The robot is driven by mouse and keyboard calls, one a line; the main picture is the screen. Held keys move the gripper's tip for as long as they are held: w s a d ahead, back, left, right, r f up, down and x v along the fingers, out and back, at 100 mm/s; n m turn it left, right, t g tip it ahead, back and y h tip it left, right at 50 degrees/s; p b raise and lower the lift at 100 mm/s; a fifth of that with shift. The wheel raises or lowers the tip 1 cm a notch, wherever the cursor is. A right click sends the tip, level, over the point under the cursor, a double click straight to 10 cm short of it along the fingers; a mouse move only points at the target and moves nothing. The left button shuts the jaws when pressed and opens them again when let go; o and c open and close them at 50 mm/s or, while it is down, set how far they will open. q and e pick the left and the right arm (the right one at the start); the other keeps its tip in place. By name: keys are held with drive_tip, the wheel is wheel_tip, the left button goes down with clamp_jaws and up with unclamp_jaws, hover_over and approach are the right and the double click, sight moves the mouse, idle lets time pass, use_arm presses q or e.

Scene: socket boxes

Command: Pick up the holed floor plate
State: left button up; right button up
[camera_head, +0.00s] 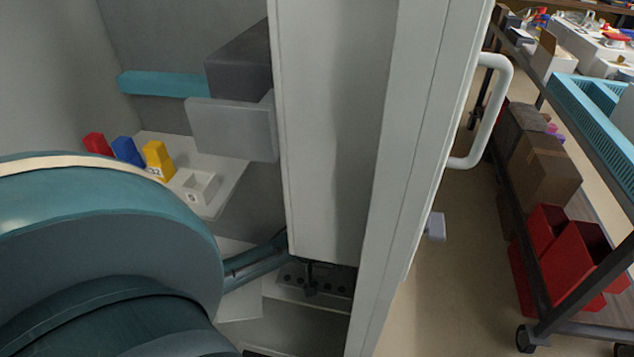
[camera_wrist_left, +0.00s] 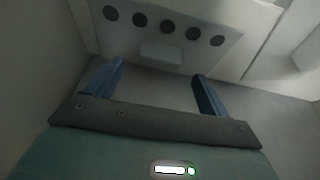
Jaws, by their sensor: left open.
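The holed floor plate is a pale plate with a row of several dark round holes. In the left wrist view the plate (camera_wrist_left: 180,12) lies ahead of my left gripper (camera_wrist_left: 160,76), with a small pale tab (camera_wrist_left: 161,52) at its near edge. The gripper's two blue fingers are open and apart, and the tab shows between them, a little beyond the tips. I cannot tell whether they touch. In the head view the plate (camera_head: 288,290) shows low in the cabinet, partly hidden by the white door or panel. My left arm reaches in from the left. My right gripper is not in view.
A white panel (camera_head: 330,120) with a handle (camera_head: 505,110) stands close right of my arm. Above are a grey block (camera_head: 232,125), a teal bar (camera_head: 165,84) and a white ledge (camera_head: 222,188) with red, blue and yellow pieces. A cart with red bins (camera_head: 575,262) stands right.

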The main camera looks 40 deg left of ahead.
use_arm(q)
drive_tip(key=b+x, duration=0.1)
drive_tip(key=x, duration=0.3)
drive_tip(key=shift+s+f, duration=0.1)
drive_tip(key=shift+f, duration=0.3)
drive_tip(key=shift+r, duration=0.1)
drive_tip(key=c, duration=1)
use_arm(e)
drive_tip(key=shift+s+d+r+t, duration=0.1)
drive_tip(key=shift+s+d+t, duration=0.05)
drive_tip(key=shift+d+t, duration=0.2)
use_arm(q)
drive_tip(key=shift+r, duration=0.6)
wheel_tip(320, 180, up, 5)
drive_tip(key=shift+a+r+p, duration=0.1)
drive_tip(key=shift+r+p, duration=0.15)
drive_tip(key=shift+p, duration=0.7)
drive_tip(key=s, duration=0.6)
drive_tip(key=s+a+p, duration=0.1)
drive_tip(key=s, duration=0.6)
drive_tip(key=s+p, duration=0.1)
drive_tip(key=s, duration=0.5)
drive_tip(key=shift+s+a+r, duration=0.15)
drive_tip(key=shift+s+a, duration=0.15)
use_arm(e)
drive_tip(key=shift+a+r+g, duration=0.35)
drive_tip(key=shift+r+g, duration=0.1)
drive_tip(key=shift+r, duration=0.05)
